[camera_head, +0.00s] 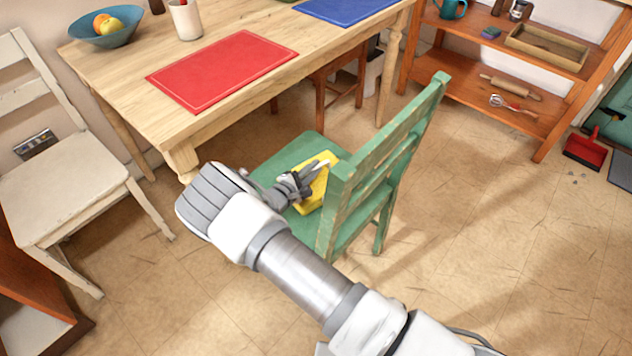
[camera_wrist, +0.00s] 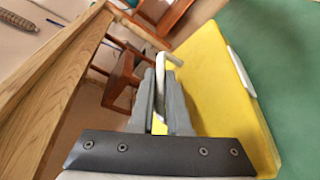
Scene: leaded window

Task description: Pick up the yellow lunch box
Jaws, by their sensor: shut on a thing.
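The yellow lunch box (camera_head: 314,186) is on the seat of the green chair (camera_head: 289,157), close to the chair's backrest. In the wrist view the lunch box (camera_wrist: 210,85) fills the middle right, with a white clasp on its side and a pale handle (camera_wrist: 161,66) at its edge. My gripper (camera_head: 312,172) reaches over the seat to the lunch box. In the wrist view its fingers (camera_wrist: 162,92) are closed together around the pale handle. My arm hides part of the seat. I cannot tell whether the box is clear of the seat.
The wooden table (camera_head: 120,72) stands just behind the seat, with a red mat (camera_head: 222,70), a blue mat (camera_head: 345,8), a cup (camera_head: 186,20) and a fruit bowl (camera_head: 104,27). The green backrest (camera_head: 395,140) rises at the box's right. A white chair (camera_head: 65,180) stands left.

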